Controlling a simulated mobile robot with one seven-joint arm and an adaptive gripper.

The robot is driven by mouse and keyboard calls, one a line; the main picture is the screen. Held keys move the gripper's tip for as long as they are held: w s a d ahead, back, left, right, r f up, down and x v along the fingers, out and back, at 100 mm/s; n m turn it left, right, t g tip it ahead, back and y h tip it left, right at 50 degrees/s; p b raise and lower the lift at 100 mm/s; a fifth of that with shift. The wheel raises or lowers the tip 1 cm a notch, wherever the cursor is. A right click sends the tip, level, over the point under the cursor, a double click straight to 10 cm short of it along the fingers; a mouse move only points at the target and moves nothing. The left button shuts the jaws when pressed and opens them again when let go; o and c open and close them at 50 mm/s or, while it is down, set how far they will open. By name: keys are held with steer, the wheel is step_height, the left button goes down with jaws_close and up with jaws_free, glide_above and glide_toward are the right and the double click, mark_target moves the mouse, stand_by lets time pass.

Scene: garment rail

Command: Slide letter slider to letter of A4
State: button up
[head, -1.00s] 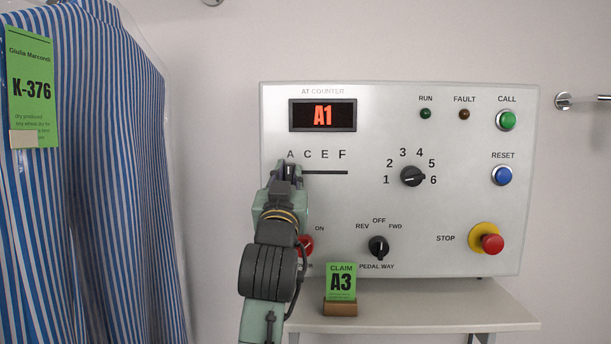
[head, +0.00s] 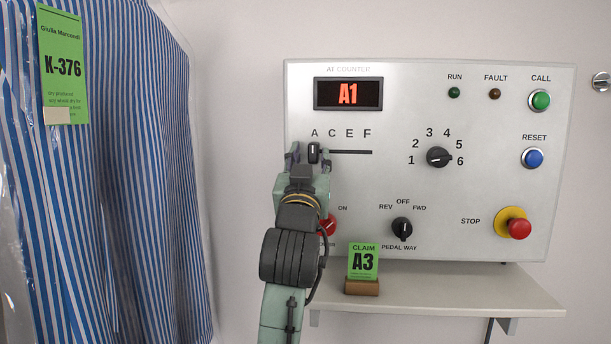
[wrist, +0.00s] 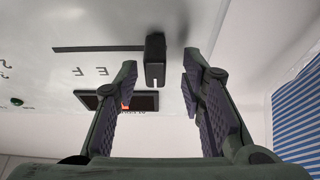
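The letter slider (head: 313,153) is a small black knob with a white mark, at the left end of its dark slot (head: 350,152), under the letter A. The display (head: 348,94) reads A1. My gripper (head: 308,152) is at the slider with its fingers spread to either side of the knob. The claim card on the shelf reads A3 (head: 363,262).
A red power knob (head: 327,225) is partly behind my arm. The pedal knob (head: 402,229) and red stop button (head: 519,229) lie to the right. A striped garment (head: 120,180) hangs at left. A shelf (head: 450,290) juts out below the panel.

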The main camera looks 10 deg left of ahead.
steer(key=v, duration=1)
steer(key=shift+s+f, duration=0.2)
steer(key=shift+s, duration=0.05)
steer(key=shift+a, duration=0.1)
